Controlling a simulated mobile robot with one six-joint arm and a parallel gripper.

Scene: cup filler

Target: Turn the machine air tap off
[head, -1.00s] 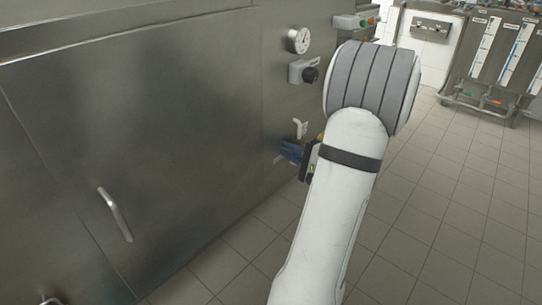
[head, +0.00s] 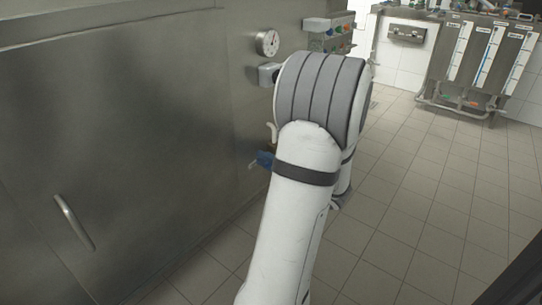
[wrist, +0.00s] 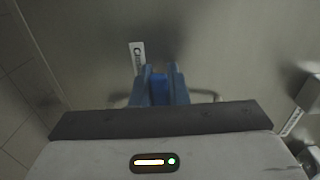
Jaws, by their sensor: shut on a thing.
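My gripper (wrist: 161,78) is at the steel machine front in the wrist view. Its two blue fingers are closed around a brighter blue piece (wrist: 160,91), which looks like the air tap's lever. The tap's body and the lever's exact angle are mostly hidden by the fingers and my wrist. A white label (wrist: 137,56) with partly readable lettering is fixed to the panel just beyond the fingers. In the head view the blue fingers (head: 264,159) show low on the machine (head: 130,110), left of my forearm, which hides the rest of the gripper.
A pale bent pipe or handle (head: 272,132) sits just above the fingers. A gauge (head: 267,43) and a dark knob box (head: 268,74) are higher on the panel. A door handle (head: 74,222) is at left. The tiled floor (head: 420,210) at right is clear.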

